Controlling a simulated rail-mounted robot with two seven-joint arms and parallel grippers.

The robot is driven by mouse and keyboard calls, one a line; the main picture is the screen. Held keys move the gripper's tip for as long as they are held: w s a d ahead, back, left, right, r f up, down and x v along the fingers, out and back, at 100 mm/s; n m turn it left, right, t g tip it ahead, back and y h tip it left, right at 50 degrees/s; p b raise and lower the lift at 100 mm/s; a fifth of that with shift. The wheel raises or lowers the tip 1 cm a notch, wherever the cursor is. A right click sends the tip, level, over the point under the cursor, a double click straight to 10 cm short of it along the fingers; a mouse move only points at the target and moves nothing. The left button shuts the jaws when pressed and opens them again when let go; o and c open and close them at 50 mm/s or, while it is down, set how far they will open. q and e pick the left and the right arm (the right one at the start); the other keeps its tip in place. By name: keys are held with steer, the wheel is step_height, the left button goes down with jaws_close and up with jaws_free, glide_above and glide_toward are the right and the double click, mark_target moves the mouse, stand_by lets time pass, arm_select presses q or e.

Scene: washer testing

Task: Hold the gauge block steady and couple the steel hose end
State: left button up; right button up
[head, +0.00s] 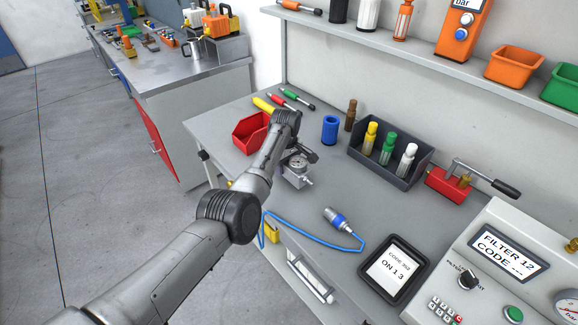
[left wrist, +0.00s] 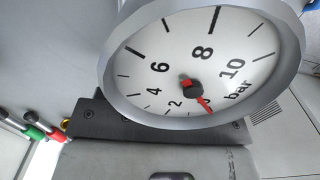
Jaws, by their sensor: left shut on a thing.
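The gauge block (head: 296,181) is a grey metal block with a round dial on top, standing on the grey bench near its front edge. My left gripper (head: 301,159) is shut on the gauge block; the wrist hides part of it in the head view. In the left wrist view the dial (left wrist: 190,60) fills the upper middle, marked in bar, with a red needle low on the scale. The steel hose end (head: 338,219), silver with a blue band, lies on the bench right of and nearer than the block, apart from it, on a blue hose (head: 290,225). My right gripper is out of view.
A red bin (head: 250,134), a blue cylinder (head: 330,129) and a dark tray (head: 405,176) with coloured-top fittings stand behind. A red lever device (head: 447,186), a tablet (head: 394,268) and a console (head: 500,265) are at right. The bench between block and tray is clear.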

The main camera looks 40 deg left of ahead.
arm_select(q)
steer(key=shift+a+f+b, duration=0.95)
steer(key=shift+a+b, duration=0.15)
steer(key=shift+b, duration=0.25)
steer(key=shift+a+f, duration=0.1)
steer(key=shift+a, duration=0.05)
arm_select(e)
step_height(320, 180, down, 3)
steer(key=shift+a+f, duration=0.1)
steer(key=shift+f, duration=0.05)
arm_select(q)
steer(key=shift+f+b, duration=0.3)
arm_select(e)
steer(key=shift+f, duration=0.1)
arm_select(q)
steer(key=shift+f, duration=0.1)
stand_by(0.3)
